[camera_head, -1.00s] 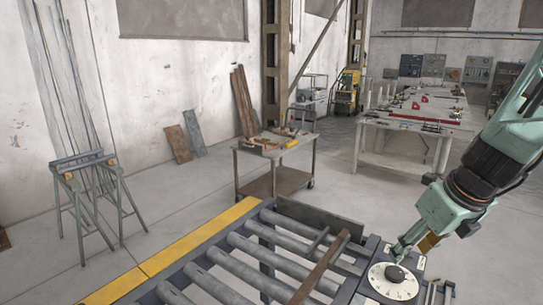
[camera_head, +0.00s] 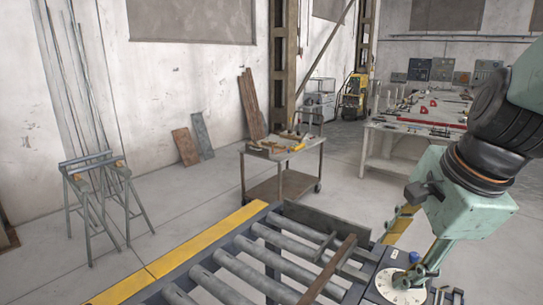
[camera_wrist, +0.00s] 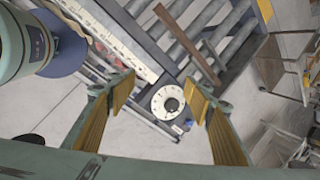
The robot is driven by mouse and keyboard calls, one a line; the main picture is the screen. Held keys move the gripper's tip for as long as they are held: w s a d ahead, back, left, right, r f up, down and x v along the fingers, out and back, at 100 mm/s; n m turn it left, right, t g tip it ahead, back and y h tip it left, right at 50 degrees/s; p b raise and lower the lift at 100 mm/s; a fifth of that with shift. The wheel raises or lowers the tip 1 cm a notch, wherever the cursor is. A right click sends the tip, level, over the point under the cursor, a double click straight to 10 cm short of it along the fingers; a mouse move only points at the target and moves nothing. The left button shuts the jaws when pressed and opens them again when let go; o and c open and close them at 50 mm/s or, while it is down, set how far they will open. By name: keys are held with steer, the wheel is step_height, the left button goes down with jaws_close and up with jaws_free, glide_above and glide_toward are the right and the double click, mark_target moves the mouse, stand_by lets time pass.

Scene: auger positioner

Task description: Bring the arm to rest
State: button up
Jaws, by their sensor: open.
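My gripper (camera_head: 408,246) is at the right in the head view, above the end of the roller conveyor. Its two yellow-padded fingers are spread and empty; they also show in the wrist view (camera_wrist: 162,98). A round white dial (camera_wrist: 168,102) with a dark knob lies below and between the fingers in the wrist view, with clear space around the knob. In the head view the dial (camera_head: 389,284) is partly hidden by a finger. A small blue part (camera_wrist: 188,125) sits beside the dial.
The roller conveyor (camera_head: 248,265) with a yellow edge strip (camera_head: 190,250) fills the front. A rusty bar (camera_head: 328,268) lies across it. A cart (camera_head: 285,160), a trestle (camera_head: 95,185) and a long workbench (camera_head: 405,130) stand behind on open floor.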

steer(key=s+a+r+n, duration=0.2)
steer(key=s+n, duration=0.7)
steer(key=s+a+r+n+h, duration=0.1)
steer(key=s+a+r+n, duration=0.1)
steer(key=s+n, duration=0.7)
steer(key=shift+v, duration=0.75)
steer(key=shift+s, duration=0.15)
